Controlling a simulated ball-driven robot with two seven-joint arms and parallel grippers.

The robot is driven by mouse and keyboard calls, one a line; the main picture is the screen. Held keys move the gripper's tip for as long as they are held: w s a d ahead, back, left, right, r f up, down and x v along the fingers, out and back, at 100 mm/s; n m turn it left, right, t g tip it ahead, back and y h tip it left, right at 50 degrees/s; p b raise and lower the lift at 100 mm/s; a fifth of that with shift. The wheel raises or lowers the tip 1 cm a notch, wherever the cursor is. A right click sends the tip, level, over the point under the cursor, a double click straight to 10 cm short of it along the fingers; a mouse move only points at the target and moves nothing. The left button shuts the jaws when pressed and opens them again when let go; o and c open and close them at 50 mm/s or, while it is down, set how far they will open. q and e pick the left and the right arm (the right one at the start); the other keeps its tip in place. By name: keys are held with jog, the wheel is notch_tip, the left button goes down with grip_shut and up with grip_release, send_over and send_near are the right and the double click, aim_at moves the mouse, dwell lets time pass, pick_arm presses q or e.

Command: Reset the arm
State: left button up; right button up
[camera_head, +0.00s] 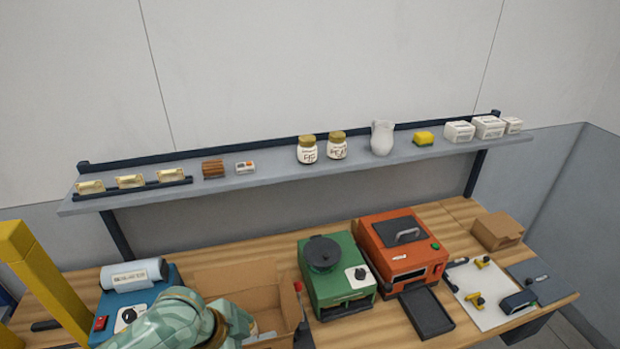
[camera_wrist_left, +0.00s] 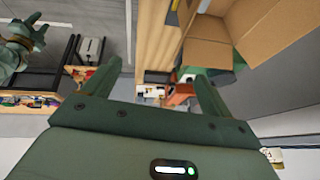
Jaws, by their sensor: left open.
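My left gripper (camera_wrist_left: 155,88) is open in the left wrist view. Its two dark green fingers stand wide apart with nothing between them. An open cardboard box (camera_wrist_left: 210,50) is just beyond the finger on the right. In the head view, a camouflage-green part of my arm covers the bottom left, in front of the cardboard box (camera_head: 250,273); no fingertips show there. A green part of mine like my right gripper (camera_wrist_left: 22,38) shows small at the upper left of the wrist view, its jaws unclear.
The wooden bench (camera_head: 415,220) holds a blue device (camera_head: 150,290), a green machine (camera_head: 337,277), an orange machine (camera_head: 403,250) and a white mat (camera_head: 485,295) with small tools. A grey shelf (camera_head: 270,172) with jars hangs above. A yellow post (camera_head: 45,275) stands at left.

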pick_arm(q)
jog(key=s+a+r+n+t+y, duration=0.2)
jog(key=s+a+n+y, duration=0.3)
jog(key=a, duration=0.4)
jog(key=s+a+r+n+t+y, duration=0.2)
jog(key=s+a+n+y, duration=0.15)
jog(key=s+a, duration=0.35)
jog(key=s+d+f+g+h+b, duration=0.15)
jog(key=f+b, duration=0.65)
jog(key=f, duration=1.4)
jog(key=s+d+f+g+h+b, duration=0.2)
jog(key=f+b, duration=0.6)
jog(key=f, duration=1.4)
jog(key=s+f+n+g+b, duration=0.1)
jog(key=s+f+b, duration=0.4)
jog(key=s+f, duration=0.4)
jog(key=s+f+n+g+b, duration=0.1)
jog(key=s+f+b, duration=0.5)
jog(key=f, duration=1.1)
jog(key=s, duration=0.3)
jog(key=shift+s+a+n, duration=0.25)
jog(key=shift+n, duration=0.1)
pick_arm(e)
notch_tip(320, 180, down, 28)
jog(key=s, duration=0.2)
jog(key=shift+s+r+g, duration=0.2)
jog(key=shift+s+g, duration=0.1)
pick_arm(q)
jog(key=shift+g, duration=0.25)
